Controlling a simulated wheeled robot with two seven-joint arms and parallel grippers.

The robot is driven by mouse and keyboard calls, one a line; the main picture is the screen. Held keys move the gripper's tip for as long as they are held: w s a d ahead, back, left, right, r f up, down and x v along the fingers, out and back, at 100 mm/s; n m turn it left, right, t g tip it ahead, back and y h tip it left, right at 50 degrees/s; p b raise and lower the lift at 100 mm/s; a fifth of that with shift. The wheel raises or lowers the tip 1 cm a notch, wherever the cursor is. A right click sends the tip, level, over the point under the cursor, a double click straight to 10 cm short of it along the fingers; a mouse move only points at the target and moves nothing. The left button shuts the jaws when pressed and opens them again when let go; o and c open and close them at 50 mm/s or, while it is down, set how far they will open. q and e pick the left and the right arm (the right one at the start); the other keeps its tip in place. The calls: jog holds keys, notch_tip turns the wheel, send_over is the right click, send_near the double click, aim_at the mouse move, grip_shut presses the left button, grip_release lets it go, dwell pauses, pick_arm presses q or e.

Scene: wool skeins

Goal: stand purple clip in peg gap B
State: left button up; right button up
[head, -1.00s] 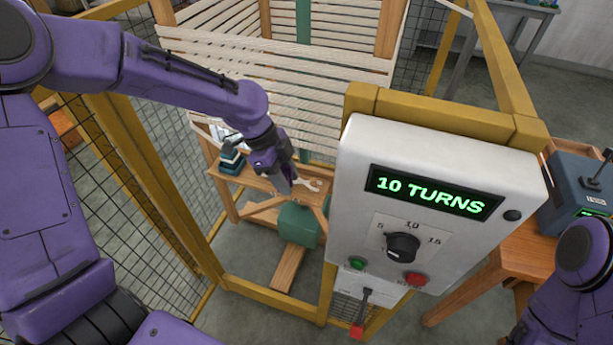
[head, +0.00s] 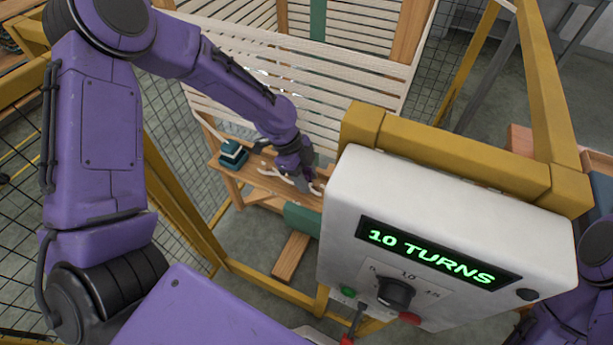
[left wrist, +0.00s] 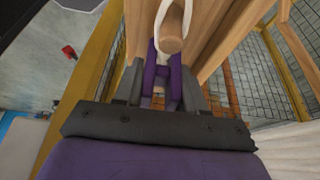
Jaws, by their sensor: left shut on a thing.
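My left gripper (head: 301,181) is low over the wooden shelf (head: 257,178) behind the control box. In the left wrist view its two grey fingers (left wrist: 163,92) are shut on the purple clip (left wrist: 152,75). The clip's forked end points away from the gripper, close to the round end of a wooden peg (left wrist: 173,45). White yarn (left wrist: 161,12) loops beside that peg. I cannot tell whether clip and peg touch. In the head view the fingers hide the clip. No label for gap B is readable. My right gripper is out of view; only part of its arm shows at the right edge.
The white control box (head: 345,215), reading "10 TURNS", stands close right of my left gripper. Yellow frame posts (head: 440,145) and wire mesh surround the shelf. A slatted wooden reel (head: 330,75) is behind. A teal stack (head: 232,153) sits at the shelf's left end.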

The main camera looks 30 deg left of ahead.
pick_arm(q)
jog(key=shift+w+f, duration=0.1)
jog(key=shift+f, duration=0.35)
jog(key=shift+f, duration=0.15)
jog(key=o, duration=1)
jog(key=shift+r, duration=0.3)
jog(key=b+v, duration=0.1)
jog(key=v, duration=1)
jog(key=shift+a+r+b, duration=0.15)
jog(key=shift+r+b, duration=0.25)
